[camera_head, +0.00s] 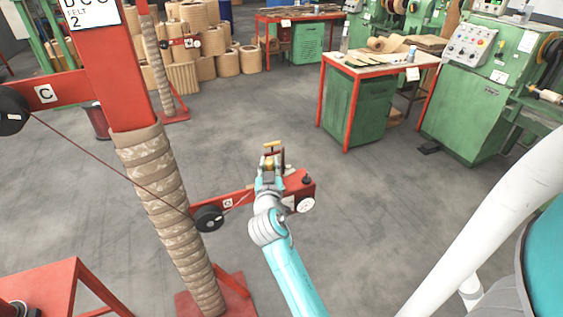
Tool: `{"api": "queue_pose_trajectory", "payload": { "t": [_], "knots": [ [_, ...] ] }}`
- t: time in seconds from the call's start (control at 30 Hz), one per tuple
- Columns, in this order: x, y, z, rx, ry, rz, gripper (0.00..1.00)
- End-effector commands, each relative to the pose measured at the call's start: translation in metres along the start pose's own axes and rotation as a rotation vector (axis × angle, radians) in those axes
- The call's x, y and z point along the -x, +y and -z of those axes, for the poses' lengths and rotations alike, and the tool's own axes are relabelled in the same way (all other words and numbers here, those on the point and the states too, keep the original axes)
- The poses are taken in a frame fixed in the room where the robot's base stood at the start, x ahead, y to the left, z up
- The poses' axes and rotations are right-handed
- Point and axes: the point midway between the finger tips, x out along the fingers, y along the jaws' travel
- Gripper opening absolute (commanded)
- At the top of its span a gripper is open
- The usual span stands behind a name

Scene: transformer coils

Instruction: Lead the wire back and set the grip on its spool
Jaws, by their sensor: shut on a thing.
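My gripper (270,162) is in the middle of the view, above a red bracket, at the end of my light-blue arm. It is shut on a small brass-coloured grip (272,146) with a T-shaped top. A thin dark red wire (105,157) runs from a black wheel (11,111) at the left edge, down past the wrapped post, to a lower black wheel (208,219). From there a short stretch of wire rises toward my gripper, where my wrist hides its end. I cannot tell which wheel is the spool.
The red bracket (228,198) carries a white dial (305,204) and a black knob (306,180) beside my wrist. A red post wrapped in tan band (165,192) stands left. A red stand (62,288) is at lower left. Open grey floor lies beyond, before a bench (352,105).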

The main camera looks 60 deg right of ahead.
Motion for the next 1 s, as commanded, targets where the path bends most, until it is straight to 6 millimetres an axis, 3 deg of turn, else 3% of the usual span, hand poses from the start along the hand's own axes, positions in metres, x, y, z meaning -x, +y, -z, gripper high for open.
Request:
{"api": "queue_pose_trajectory", "payload": {
  "t": [0.7, 1.0],
  "knots": [
    [0.036, -0.092, 0.001, 0.0, 0.001, 0.002, 0.0],
    [0.041, -0.103, 0.0, 0.0, 0.001, -0.001, 0.0]
  ]
}}
